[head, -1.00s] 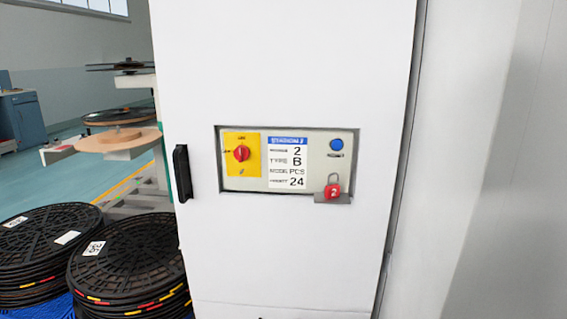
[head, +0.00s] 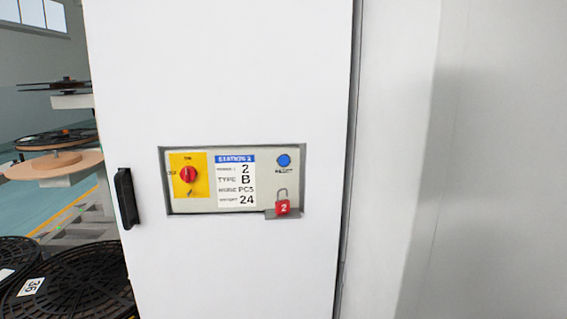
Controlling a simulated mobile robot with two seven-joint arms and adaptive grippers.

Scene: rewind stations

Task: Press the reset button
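A round blue button (head: 284,161) with a small, unreadable label under it sits at the upper right of a recessed grey control panel (head: 226,207) on a white cabinet. I take it to be the reset button. A red rotary switch (head: 188,174) on a yellow plate is at the panel's left. Neither of my grippers is in view.
The white cabinet door (head: 225,80) has a black handle (head: 126,198) at its left. Black reels (head: 85,285) are stacked on the floor at lower left, and a reel stand (head: 55,165) is behind them. A plain white wall (head: 480,160) fills the right.

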